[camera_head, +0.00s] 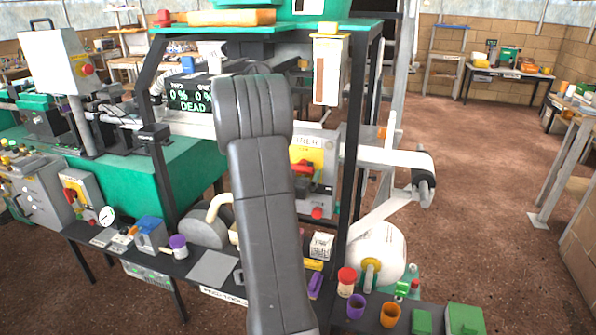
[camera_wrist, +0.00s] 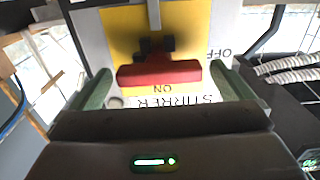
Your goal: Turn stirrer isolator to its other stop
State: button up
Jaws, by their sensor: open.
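The stirrer isolator is a yellow plate (camera_wrist: 188,40) with a red bar handle (camera_wrist: 160,73), labelled STIRRER, ON and OFF, upside down in the wrist view. The handle lies level across that picture, beside the word ON; OFF is at the right. My gripper (camera_wrist: 160,78) is open, its green fingers on either side of the handle, with small gaps seen. The head view shows the isolator's yellow plate (camera_head: 314,156) and red handle (camera_head: 303,168) on a grey box, partly behind my arm. My gripper is hidden there.
A red button (camera_head: 317,213) sits below the isolator. A dark frame post (camera_head: 352,150) and a white roll (camera_head: 376,252) stand to its right. Another box with a red handle (camera_head: 70,195) is at far left. Cups and blocks line the front shelf (camera_head: 212,268).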

jog(key=shift+w+d, duration=0.2)
jog(key=c, duration=0.9)
